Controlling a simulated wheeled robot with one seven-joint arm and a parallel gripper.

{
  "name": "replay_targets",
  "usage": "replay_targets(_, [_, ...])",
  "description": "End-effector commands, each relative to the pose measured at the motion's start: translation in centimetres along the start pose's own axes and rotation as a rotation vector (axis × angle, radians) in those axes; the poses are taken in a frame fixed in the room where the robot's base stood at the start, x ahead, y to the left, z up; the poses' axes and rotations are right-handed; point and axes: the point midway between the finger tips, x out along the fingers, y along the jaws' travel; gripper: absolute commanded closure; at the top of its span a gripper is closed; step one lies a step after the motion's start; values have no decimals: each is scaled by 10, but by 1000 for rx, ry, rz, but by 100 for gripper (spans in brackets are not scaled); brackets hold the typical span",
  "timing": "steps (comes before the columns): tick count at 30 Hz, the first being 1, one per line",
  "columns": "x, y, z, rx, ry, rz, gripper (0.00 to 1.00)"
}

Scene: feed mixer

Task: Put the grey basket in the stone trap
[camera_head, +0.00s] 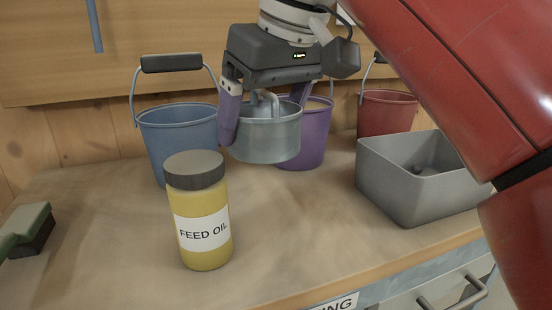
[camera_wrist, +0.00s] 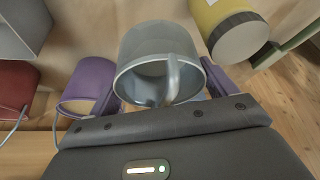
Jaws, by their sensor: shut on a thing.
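The grey basket (camera_head: 265,138) is a small round metal pot with an upright handle. My gripper (camera_head: 264,112) is shut on its handle and holds it upright above the counter. In the wrist view the basket (camera_wrist: 150,42) hangs between my purple fingers, and its inside is partly visible. A grey rectangular open box (camera_head: 410,200), which looks like the stone trap, stands on the counter to the right. A small dark thing lies or is fixed inside it. The basket is apart from the box, to its left. The box also shows at the wrist view's top left corner (camera_wrist: 22,28).
A feed oil jar (camera_head: 203,215) stands on the counter, front left of the basket. Blue (camera_head: 178,135), purple (camera_head: 312,150) and red (camera_head: 385,115) buckets stand along the wooden back wall. A green brush (camera_head: 28,230) lies at far left. The front counter middle is clear.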

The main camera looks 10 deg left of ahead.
Motion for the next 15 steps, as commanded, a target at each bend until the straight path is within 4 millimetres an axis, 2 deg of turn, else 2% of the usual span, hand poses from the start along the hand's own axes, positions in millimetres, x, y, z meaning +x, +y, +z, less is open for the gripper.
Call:
replay_targets(1, [4, 6, -14, 0, -3, -1, 45])
replay_targets(6, [17, 22, -51, 1, -1, 0, 45])
replay_targets(15, [35, 41, -93, 1, 0, 0, 45])
